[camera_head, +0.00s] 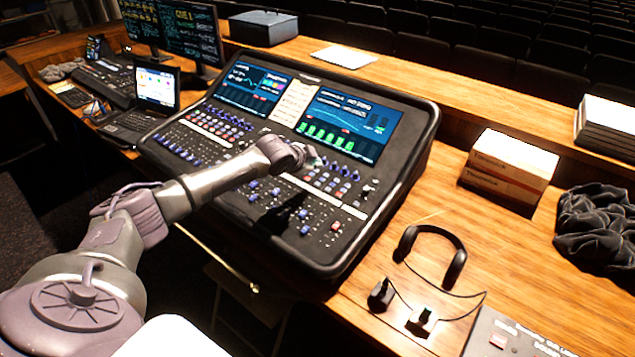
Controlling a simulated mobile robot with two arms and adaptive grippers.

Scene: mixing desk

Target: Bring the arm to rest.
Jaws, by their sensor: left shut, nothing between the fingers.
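My left arm reaches in from the lower left and stretches over the mixing desk (345,215). My left gripper (314,161) is at the arm's far end, over the right-hand part of the controls, just below the desk's right screen (350,122). It is small in the picture, shut and empty. I cannot tell whether its fingertips touch the panel. The arm hides part of the faders and knobs beneath it. My right gripper is not in view.
A laptop (155,88) and monitors (190,32) stand left of the desk. Headphones (432,232), a cardboard box (510,163) and a dark cloth (598,225) lie to the right. A paper sheet (343,57) lies on the ledge behind. Bare wood shows around the headphones.

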